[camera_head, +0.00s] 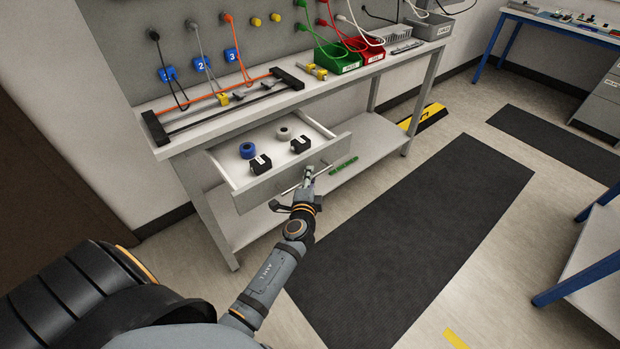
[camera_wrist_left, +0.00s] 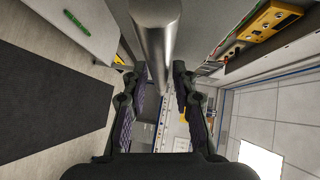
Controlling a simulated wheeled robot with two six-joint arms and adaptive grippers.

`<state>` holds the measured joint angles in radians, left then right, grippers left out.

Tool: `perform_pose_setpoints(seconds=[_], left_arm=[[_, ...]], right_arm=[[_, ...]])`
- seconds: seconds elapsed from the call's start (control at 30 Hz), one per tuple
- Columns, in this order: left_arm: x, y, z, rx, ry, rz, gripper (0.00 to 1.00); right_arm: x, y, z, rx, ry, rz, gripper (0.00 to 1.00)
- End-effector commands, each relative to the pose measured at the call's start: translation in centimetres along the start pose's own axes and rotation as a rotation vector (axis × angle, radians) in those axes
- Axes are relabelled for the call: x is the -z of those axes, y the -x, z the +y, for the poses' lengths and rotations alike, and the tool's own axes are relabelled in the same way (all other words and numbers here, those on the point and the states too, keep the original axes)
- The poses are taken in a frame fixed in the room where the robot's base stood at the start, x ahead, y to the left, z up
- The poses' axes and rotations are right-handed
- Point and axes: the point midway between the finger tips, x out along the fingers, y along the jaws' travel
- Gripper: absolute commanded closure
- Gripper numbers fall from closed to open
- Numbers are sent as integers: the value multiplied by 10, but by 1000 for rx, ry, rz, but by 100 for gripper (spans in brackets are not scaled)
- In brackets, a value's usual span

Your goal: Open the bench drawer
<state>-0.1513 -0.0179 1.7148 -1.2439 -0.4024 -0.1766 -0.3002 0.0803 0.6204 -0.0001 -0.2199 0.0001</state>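The bench drawer (camera_head: 240,178) is pulled out from under the grey workbench, with its inside showing. In it lie a blue roll (camera_head: 247,150), a grey roll (camera_head: 283,133) and two black blocks (camera_head: 260,164). A metal bar handle (camera_head: 291,189) runs along its front. My right gripper is not in view.
The benchtop holds an orange-and-black rack (camera_head: 220,100), a green bin (camera_head: 338,60) and a red bin (camera_head: 368,50). A lower shelf (camera_head: 375,137) is below the drawer. A dark mat (camera_head: 420,240) lies on clear floor at the right. Blue-legged tables stand further right.

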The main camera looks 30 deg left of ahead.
Motion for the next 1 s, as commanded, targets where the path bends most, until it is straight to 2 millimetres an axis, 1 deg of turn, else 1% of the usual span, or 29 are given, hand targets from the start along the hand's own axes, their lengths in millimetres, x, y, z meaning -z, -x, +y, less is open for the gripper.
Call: perform_pose_setpoints(seconds=[0.27, 0.33, 0.47, 0.6, 0.7, 0.83, 1.0], left_arm=[[0, 0, 0, 1, 0, 1, 66], [0, 4, 0, 0, 0, 1, 66], [0, 24, 1, -2, 2, 0, 66], [0, 52, 1, -3, 2, -2, 66], [0, 66, 1, -2, 2, 0, 66], [0, 75, 0, -1, 1, 0, 66], [0, 75, 0, 1, 0, 0, 66]], right_arm=[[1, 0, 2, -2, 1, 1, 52], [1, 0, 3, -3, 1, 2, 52], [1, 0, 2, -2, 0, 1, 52], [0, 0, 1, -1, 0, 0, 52], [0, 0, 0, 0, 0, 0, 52], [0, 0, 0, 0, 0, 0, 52], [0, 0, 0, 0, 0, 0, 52]])
